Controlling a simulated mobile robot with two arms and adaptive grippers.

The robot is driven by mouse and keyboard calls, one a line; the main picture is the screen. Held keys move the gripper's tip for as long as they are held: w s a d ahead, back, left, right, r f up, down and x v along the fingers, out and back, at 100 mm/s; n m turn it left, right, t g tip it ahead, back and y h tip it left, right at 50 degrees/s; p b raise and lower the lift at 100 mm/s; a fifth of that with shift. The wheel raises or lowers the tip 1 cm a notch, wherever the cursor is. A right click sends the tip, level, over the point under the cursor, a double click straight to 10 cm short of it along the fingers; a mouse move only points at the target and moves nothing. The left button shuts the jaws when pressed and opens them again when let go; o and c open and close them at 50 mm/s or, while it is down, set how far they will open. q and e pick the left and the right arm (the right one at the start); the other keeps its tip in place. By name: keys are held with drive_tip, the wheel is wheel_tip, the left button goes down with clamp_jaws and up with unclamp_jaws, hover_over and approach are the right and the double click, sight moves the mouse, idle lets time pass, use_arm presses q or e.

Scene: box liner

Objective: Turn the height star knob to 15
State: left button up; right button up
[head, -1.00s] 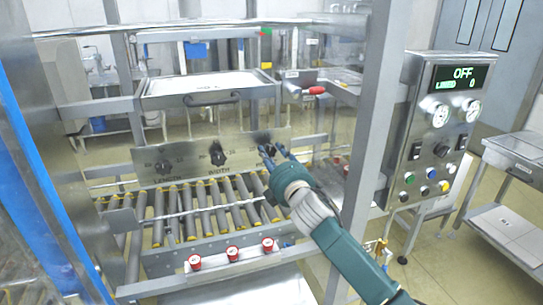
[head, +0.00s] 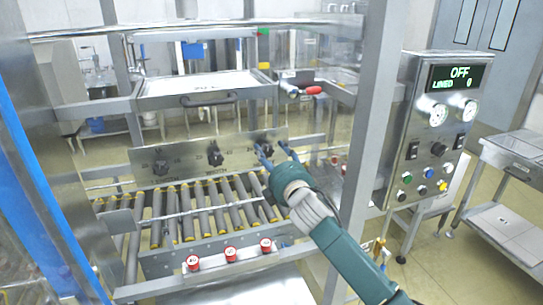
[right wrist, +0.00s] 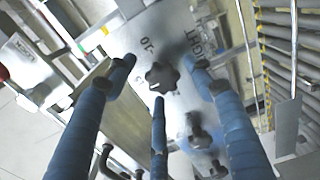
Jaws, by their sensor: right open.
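The height star knob (head: 266,149) is the rightmost black knob on the metal panel (head: 185,157). In the right wrist view the black knob (right wrist: 162,77) faces me, with "HEIGHT" and a "10" mark printed near it; its exact setting cannot be read. My right gripper (head: 271,149) is open in front of the knob. In the right wrist view its blue fingers (right wrist: 157,82) spread around the knob, two on either side and one below, with visible gaps and no clear grip. My left gripper is not in view.
Two more black knobs, a middle one (head: 215,156) and a left one (head: 160,167), sit on the same panel. Rollers (head: 185,215) and several red-capped knobs (head: 231,254) lie below. A metal post (head: 370,120) and control box (head: 436,130) stand right of my arm.

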drive_tip(key=shift+s, duration=0.1)
drive_tip(key=shift+s+f, duration=0.1)
drive_tip(key=shift+s, duration=0.15)
drive_tip(key=v, duration=1.1)
drive_tip(key=shift+d, duration=0.2)
